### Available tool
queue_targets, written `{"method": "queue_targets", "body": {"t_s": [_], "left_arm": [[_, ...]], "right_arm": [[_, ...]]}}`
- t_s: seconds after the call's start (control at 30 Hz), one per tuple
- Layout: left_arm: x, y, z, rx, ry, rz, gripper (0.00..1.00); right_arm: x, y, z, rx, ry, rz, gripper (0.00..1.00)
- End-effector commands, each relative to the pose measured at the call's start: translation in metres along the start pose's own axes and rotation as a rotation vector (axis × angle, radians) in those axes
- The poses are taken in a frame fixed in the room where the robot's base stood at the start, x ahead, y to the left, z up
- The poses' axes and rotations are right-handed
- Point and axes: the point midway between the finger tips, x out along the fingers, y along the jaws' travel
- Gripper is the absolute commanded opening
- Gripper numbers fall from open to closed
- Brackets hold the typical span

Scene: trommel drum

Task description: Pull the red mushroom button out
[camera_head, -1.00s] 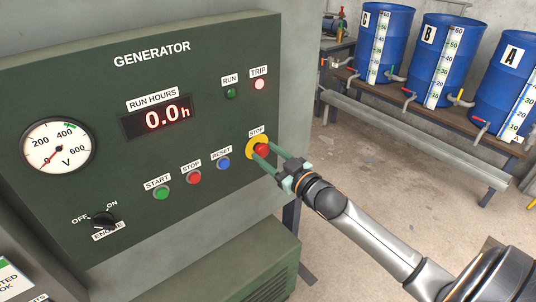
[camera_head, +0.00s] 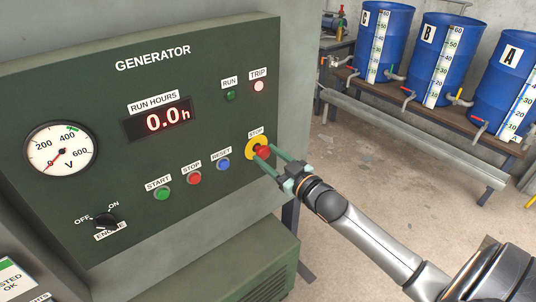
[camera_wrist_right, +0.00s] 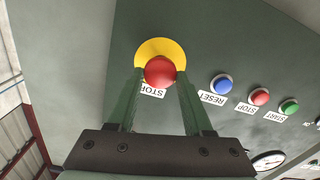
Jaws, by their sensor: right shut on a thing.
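The red mushroom button (camera_head: 263,152) sits on a yellow round plate (camera_head: 251,144) under a STOP label, at the right side of the green generator panel. My right gripper (camera_head: 268,155) reaches it from the lower right, and its two green fingers are shut on the button's head from both sides. In the right wrist view the red button (camera_wrist_right: 160,70) shows between the fingertips (camera_wrist_right: 160,78), in front of the yellow plate. A dark stem shows behind the head in the head view. My left gripper is not in view.
The panel carries green START (camera_head: 162,193), red STOP (camera_head: 194,178) and blue RESET (camera_head: 223,164) buttons, an engine switch (camera_head: 105,221) and a voltmeter (camera_head: 61,149). The TRIP lamp (camera_head: 259,86) is lit. Blue barrels (camera_head: 437,60) stand on a bench at the back right.

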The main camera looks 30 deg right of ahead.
Motion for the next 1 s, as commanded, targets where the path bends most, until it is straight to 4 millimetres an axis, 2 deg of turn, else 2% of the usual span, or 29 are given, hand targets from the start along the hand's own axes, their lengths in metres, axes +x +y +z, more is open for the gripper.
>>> {"method": "queue_targets", "body": {"t_s": [0.07, 0.1, 0.37, 0.73, 0.87, 1.0], "left_arm": [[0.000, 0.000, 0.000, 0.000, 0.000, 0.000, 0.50], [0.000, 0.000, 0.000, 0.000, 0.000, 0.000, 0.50], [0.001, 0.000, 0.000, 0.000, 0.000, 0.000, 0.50], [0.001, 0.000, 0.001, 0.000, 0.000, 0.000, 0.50], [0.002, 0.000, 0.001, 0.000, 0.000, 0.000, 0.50], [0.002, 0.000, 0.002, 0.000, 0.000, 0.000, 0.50]], "right_arm": [[-0.001, -0.002, 0.003, 0.001, -0.004, -0.003, 0.00], [-0.001, -0.002, 0.003, 0.001, -0.004, -0.003, 0.52], [-0.001, -0.001, 0.002, 0.001, -0.003, -0.002, 0.81], [-0.006, -0.001, 0.003, 0.001, -0.004, -0.002, 0.81], [-0.019, -0.001, 0.003, 0.001, -0.005, -0.002, 0.81], [-0.042, -0.002, 0.004, 0.001, -0.006, -0.003, 0.81]]}}
